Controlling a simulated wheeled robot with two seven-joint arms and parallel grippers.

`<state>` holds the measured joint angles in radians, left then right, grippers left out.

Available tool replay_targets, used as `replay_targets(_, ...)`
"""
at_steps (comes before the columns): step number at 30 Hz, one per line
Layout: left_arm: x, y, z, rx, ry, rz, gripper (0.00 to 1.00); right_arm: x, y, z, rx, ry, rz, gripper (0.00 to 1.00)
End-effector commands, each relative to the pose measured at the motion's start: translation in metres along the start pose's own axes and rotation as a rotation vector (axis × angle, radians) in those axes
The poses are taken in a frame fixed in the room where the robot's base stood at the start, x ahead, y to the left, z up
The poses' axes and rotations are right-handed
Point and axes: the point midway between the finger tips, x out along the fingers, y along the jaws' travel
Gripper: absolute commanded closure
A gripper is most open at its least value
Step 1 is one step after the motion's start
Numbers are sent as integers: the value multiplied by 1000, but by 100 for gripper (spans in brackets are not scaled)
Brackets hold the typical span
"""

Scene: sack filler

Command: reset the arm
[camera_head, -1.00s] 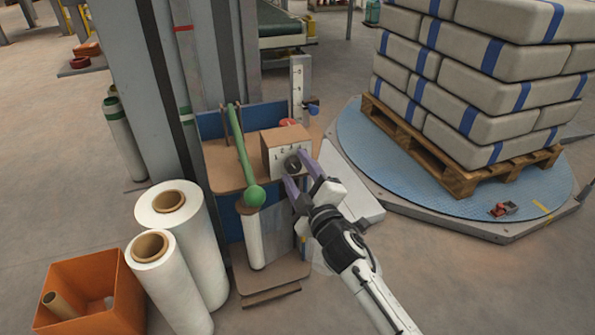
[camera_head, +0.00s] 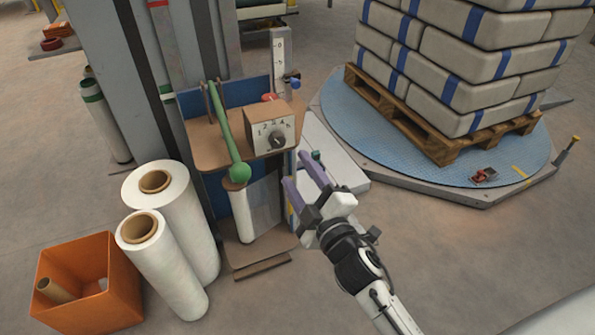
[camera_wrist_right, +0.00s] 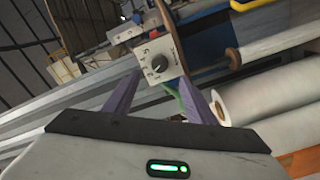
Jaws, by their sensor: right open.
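My right gripper (camera_head: 303,172) is open and empty, with purple fingers apart. In the head view it is just below and to the right of the dial box (camera_head: 271,128), clear of its black knob (camera_head: 278,141). The box has a numbered face and sits on a brown shelf beside a green lever (camera_head: 232,145). In the right wrist view the gripper (camera_wrist_right: 165,98) points toward the knob (camera_wrist_right: 159,65), which is visible beyond and between the fingers. My left gripper is not in view.
White film rolls (camera_head: 178,262) and an orange bin (camera_head: 88,288) stand at the lower left. A pallet (camera_head: 432,130) of sacks rests on a blue turntable (camera_head: 365,120) at the right. The floor at the lower middle is mostly free.

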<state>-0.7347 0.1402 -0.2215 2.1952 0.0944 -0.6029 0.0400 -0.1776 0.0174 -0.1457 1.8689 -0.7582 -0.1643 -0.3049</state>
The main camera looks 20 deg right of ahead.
Motion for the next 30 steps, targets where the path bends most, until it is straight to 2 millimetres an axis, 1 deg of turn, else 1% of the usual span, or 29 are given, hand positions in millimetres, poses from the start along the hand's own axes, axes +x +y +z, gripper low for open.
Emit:
replay_targets(7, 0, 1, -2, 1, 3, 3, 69, -2, -2, 1, 9, -4, -6, 49)
replay_targets(8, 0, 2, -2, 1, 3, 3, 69, -4, -4, 3, 24, -9, -13, 49)
replay_targets(10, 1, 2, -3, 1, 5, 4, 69, -17, -16, 11, 93, -38, -49, 49)
replay_targets(11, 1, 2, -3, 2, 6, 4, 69, -25, -24, 16, 140, -56, -73, 49)
replay_targets(14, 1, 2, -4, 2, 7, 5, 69, -66, -59, 33, 356, -149, -184, 49)
replay_targets(15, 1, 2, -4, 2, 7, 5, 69, -85, -75, 38, 452, -193, -235, 49)
replay_targets(17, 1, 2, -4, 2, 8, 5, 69, -114, -97, 42, 589, -259, -310, 49)
replay_targets(18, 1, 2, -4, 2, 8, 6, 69, -131, -110, 42, 670, -300, -355, 49)
replay_targets(20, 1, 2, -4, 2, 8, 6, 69, -157, -127, 41, 781, -360, -420, 49)
replay_targets(21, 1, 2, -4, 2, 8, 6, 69, -174, -137, 39, 849, -399, -461, 49)
replay_targets(23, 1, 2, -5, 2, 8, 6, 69, -199, -151, 34, 943, -456, -521, 49)
replay_targets(24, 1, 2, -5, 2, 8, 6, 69, -215, -158, 30, 1003, -493, -559, 49)
replay_targets(26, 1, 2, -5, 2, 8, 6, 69, -238, -169, 23, 1090, -549, -617, 49)
replay_targets(27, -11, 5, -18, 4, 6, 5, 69, -238, -155, 16, 1093, -552, -616, 49)
replay_targets(30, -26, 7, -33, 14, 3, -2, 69, -236, -139, 10, 1073, -557, -609, 49)
